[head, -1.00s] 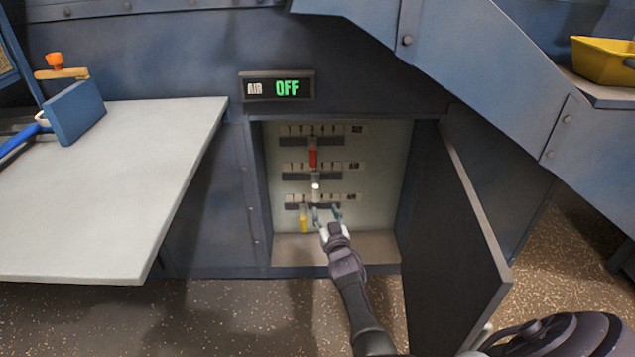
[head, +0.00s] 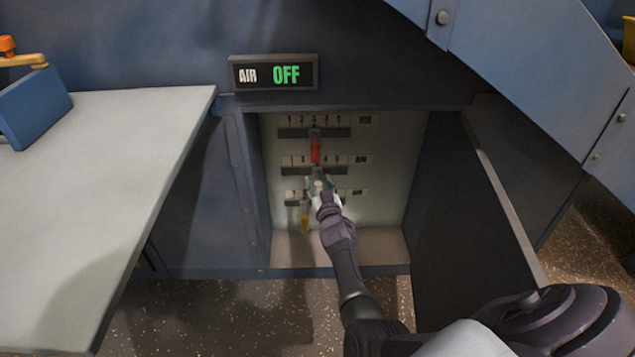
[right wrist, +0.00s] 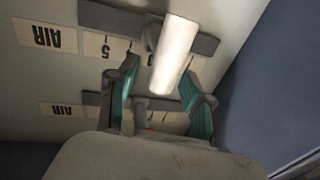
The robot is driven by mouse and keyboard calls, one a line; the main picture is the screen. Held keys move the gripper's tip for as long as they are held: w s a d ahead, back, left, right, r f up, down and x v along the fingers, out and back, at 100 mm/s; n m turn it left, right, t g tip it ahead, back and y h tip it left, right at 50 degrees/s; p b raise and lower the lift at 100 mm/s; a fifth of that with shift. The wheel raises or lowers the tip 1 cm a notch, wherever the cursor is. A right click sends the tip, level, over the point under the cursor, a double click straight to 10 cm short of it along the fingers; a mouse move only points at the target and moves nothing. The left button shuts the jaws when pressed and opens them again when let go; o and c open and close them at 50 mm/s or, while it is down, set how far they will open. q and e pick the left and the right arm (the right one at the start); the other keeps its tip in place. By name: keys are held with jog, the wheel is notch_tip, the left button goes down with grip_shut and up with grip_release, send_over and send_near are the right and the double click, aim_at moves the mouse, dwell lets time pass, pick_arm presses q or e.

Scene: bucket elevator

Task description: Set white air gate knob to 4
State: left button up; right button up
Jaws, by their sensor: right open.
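The white air gate knob (right wrist: 174,55) sticks out from the middle slider row inside the cabinet. In the head view the knob (head: 318,185) is partly hidden by my right gripper (head: 322,190). In the right wrist view my right gripper (right wrist: 161,88) is open, with its teal-lined fingers on either side of the knob's near end. I see no clear grip on it. The knob's exact number is hard to read; a 5 plate and an AIR plate (right wrist: 48,36) lie to its left in the upside-down wrist view.
A red knob (head: 315,150) sits in the row above and a yellow knob (head: 304,219) in the row below. The sign (head: 273,72) reads AIR OFF. The open cabinet door (head: 470,220) stands right of my arm. A pale table (head: 110,180) is at left.

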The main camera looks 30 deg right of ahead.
grip_shut()
jog(key=shift+s+d+p, duration=0.3)
jog(key=shift+s+d, duration=0.1)
jog(key=shift+d, duration=0.2)
jog(key=shift+s+d+p, duration=0.3)
jog(key=shift+s+d, duration=0.05)
jog(key=shift+d, duration=0.25)
grip_release()
jog(key=shift+a, duration=0.1)
